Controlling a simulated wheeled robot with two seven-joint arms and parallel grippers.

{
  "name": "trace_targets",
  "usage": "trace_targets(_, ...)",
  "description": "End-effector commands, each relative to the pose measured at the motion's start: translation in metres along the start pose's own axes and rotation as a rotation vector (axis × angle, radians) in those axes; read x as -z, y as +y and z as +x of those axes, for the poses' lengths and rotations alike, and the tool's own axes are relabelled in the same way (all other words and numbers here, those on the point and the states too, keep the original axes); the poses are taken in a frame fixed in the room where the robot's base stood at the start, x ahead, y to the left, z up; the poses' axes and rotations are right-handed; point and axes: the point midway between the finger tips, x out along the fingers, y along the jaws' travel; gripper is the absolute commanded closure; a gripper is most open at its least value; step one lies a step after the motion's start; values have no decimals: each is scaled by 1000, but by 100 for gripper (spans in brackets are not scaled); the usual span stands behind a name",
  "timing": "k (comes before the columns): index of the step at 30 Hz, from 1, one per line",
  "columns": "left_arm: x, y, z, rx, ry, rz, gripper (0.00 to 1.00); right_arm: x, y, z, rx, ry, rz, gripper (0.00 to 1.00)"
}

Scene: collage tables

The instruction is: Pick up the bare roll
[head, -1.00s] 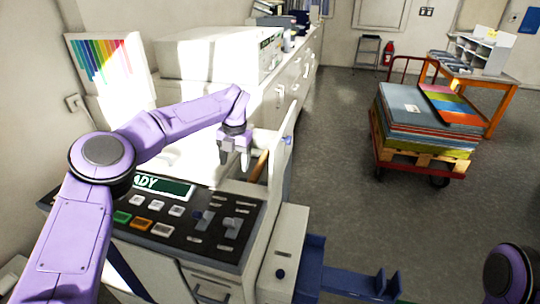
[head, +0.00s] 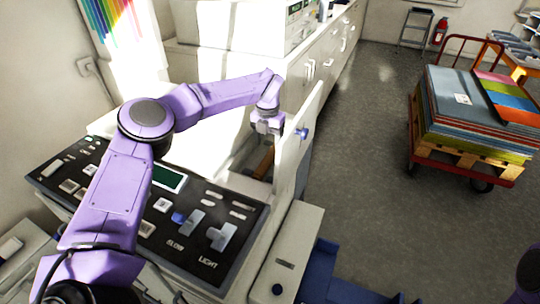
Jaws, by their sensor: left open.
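A brown-orange roll (head: 265,163) shows partly in the opening of the pale machine, behind its upright side plate. Only a short stretch of it is visible; the machine's side plate and top hide the rest. My left gripper (head: 266,132) is open above the roll, pointing down, and looks empty. I cannot tell whether its fingertips touch anything. Part of my right arm shows at the lower right edge, and its gripper is out of view.
A dark control panel (head: 205,220) with buttons and levers lies under my left arm. The upright side plate (head: 291,150) with a blue knob stands close right of the gripper. A cart of stacked sheets (head: 468,110) stands at right on open grey floor.

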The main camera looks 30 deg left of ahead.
Motion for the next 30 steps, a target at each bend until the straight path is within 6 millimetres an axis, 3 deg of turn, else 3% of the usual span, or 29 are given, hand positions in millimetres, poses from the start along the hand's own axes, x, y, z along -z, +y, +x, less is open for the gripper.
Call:
trace_targets(3, 6, -6, 17, 0, 7, 4, 35, 8, 1, -17, 1, 1, 0, 57)
trace_targets(7, 5, -7, 40, 0, 3, 3, 35, 10, 2, -22, 1, 2, 1, 57)
trace_targets(15, 5, -7, 47, 0, 1, 3, 35, 9, 2, -21, 1, 1, 0, 57)
trace_targets(21, 5, -7, 47, -1, 1, 3, 95, 9, 2, -21, 1, 1, 0, 57)
trace_targets(30, 5, -6, 47, -1, 1, 3, 97, 9, 2, -21, 1, 1, 0, 57)
